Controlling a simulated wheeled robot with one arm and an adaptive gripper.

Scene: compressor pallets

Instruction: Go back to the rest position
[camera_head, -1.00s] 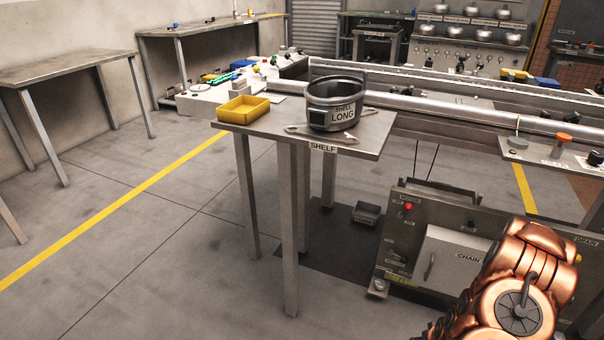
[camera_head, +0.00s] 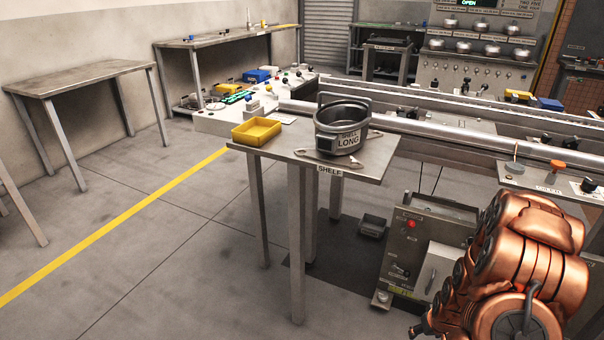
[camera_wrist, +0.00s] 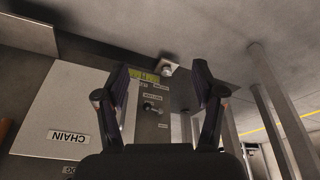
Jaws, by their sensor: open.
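My gripper (camera_wrist: 160,90) shows in the wrist view with its two dark fingers apart and nothing between them. Behind the fingers is the control panel of a machine (camera_wrist: 152,115), whose white cover (camera_wrist: 65,120) reads CHAIN. In the head view my copper arm fills the lower right, in front of that machine (camera_head: 405,265). The gripper's fingertips cannot be made out in the head view.
A small shelf table (camera_head: 375,165) holds a dark pot (camera_head: 326,128) labelled SHELL LONG and a yellow tray (camera_head: 256,131). A long rail (camera_head: 430,127) runs behind it. A bare table (camera_head: 80,75) stands left. Open floor (camera_head: 170,240) lies front left.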

